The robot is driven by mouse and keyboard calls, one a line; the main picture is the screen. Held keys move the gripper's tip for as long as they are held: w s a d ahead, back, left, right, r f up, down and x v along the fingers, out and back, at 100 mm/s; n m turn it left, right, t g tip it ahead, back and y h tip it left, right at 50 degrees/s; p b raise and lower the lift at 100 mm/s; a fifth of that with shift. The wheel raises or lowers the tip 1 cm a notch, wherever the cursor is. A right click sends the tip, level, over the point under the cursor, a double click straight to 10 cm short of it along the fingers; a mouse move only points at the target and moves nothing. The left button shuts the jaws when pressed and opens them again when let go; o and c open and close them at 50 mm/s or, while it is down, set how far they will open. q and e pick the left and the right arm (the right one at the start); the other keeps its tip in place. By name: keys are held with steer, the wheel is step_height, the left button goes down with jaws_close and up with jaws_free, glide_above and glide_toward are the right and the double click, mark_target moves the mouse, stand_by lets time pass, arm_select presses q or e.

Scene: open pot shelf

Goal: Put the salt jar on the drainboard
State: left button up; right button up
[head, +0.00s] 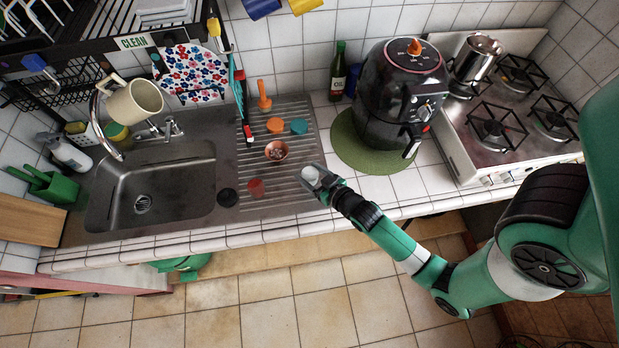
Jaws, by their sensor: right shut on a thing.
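My right gripper (317,181) is at the right edge of the drainboard (290,112), near its front. It is shut on a small pale, whitish thing, which looks like the salt jar (311,173). The gripper partly hides the jar, and I cannot tell whether its base touches the surface below. The ridged metal drainboard lies to the right of the sink. My left gripper is not in view.
The drainboard carries a copper-coloured bowl (276,151), a red cup (256,187), orange (276,125) and teal (299,126) round items, and an orange-handled tool (264,97). A black air fryer (398,95) stands on a green mat (350,148) to the right.

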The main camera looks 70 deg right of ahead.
mark_target(309, 178)
steer(key=shift+w+d+f, duration=0.1)
steer(key=shift+d+f, duration=0.05)
steer(key=shift+f, duration=0.15)
steer(key=f+b, duration=0.1)
steer(key=f, duration=0.1)
steer(key=f+b, duration=0.2)
steer(key=shift+w+d+b, duration=0.1)
steer(key=shift+d+b, duration=0.1)
steer(key=shift+b, duration=0.1)
steer(key=shift+r, duration=0.25)
steer(key=shift+f, duration=0.1)
steer(key=o, duration=1.5)
